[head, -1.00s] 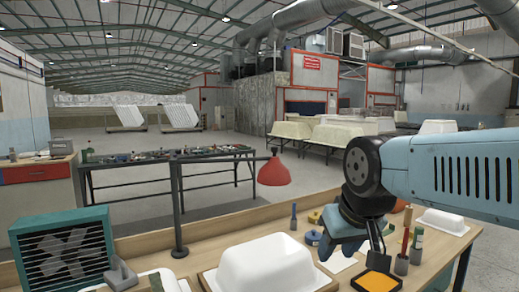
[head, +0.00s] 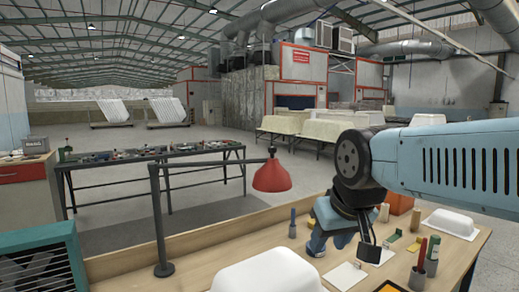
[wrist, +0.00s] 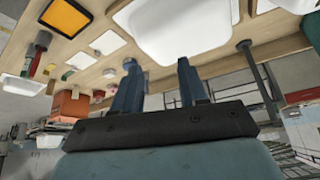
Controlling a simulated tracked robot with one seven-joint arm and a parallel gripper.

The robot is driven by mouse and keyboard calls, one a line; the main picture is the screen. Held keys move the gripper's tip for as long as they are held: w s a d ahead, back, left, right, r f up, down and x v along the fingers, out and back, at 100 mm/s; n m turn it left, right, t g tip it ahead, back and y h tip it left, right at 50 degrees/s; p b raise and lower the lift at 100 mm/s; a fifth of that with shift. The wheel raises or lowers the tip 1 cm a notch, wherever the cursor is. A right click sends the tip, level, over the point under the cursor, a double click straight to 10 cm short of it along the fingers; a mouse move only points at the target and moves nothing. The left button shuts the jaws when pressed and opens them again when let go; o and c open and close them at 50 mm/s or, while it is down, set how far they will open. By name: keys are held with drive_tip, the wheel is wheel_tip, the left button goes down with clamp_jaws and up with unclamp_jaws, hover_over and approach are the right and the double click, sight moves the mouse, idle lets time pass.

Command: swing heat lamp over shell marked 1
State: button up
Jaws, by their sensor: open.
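The heat lamp has a red shade (head: 272,177) on a thin arm from a dark upright post (head: 158,222) at the bench's back edge. The post also shows in the wrist view (wrist: 259,80). A white shell (head: 270,273) lies upside down at the front, cut by the frame edge; it fills the top of the wrist view (wrist: 175,30). A smaller white shell (head: 450,223) sits at the right. I cannot read a number on either. My gripper (head: 318,232) hangs over the bench right of the lamp shade, apart from it. Its blue fingers (wrist: 158,85) are open and empty.
Pots and tools (head: 425,262) stand at the bench's right, near white cards (head: 345,276). A teal fan heater (head: 42,258) is at the left. A dark table (head: 160,165) with small parts stands behind the bench. The bench between post and shell is clear.

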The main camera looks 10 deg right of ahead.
drive_tip(key=shift+w+d, duration=0.25)
drive_tip(key=shift+w, duration=0.15)
drive_tip(key=shift+o, duration=0.4)
drive_tip(key=shift+o, duration=0.9)
drive_tip(key=shift+w+r, duration=0.1)
drive_tip(key=shift+o, duration=0.2)
drive_tip(key=shift+w+a+m, duration=0.2)
drive_tip(key=shift+w+m, duration=0.05)
drive_tip(key=shift+m, duration=0.25)
drive_tip(key=w+a+r+m+g+y, duration=0.2)
drive_tip(key=w+a+m+y, duration=0.25)
drive_tip(key=w+m, duration=0.45)
drive_tip(key=m+t+y, duration=0.8)
drive_tip(key=m+t, duration=0.1)
drive_tip(key=m, duration=0.8)
approach(272, 149)
drive_tip(key=x, duration=0.7)
drive_tip(key=w+d+x, duration=0.1)
drive_tip(key=x, duration=0.2)
drive_tip(key=shift+w+a+f, duration=0.15)
drive_tip(key=shift+w+a, duration=0.1)
drive_tip(key=shift+w, duration=0.05)
